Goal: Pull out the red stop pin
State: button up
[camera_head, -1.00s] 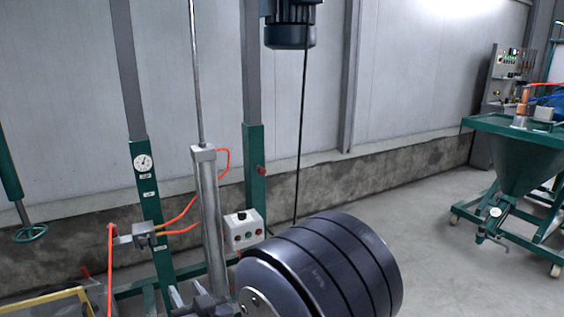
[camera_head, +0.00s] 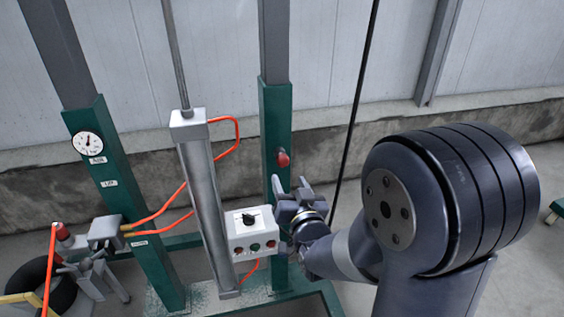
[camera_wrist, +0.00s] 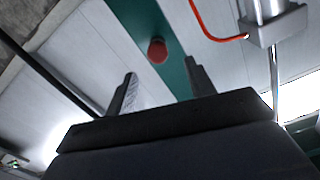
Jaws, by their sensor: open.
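The red stop pin (camera_head: 283,159) sticks out from the green sleeve of the right upright post (camera_head: 276,130). In the wrist view the pin (camera_wrist: 157,50) shows as a round red knob on the green post, beyond the fingertips and between their lines. My gripper (camera_head: 290,186) is just below the pin in the head view, near the post. In the wrist view my gripper (camera_wrist: 160,75) has its two dark fingers apart, with nothing between them. The fingers do not appear to touch the pin.
A white control box (camera_head: 252,232) with a black knob and buttons sits close beside my gripper. A grey cylinder (camera_head: 205,190) with orange hoses stands left of it. A black cable (camera_head: 357,100) hangs to the right.

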aim_at(284, 164)
jog(key=w, duration=0.6)
jog(key=w+a+p, duration=0.1)
jog(key=w, duration=0.2)
jog(key=shift+w+a, duration=0.1)
grip_shut()
dwell(0.4)
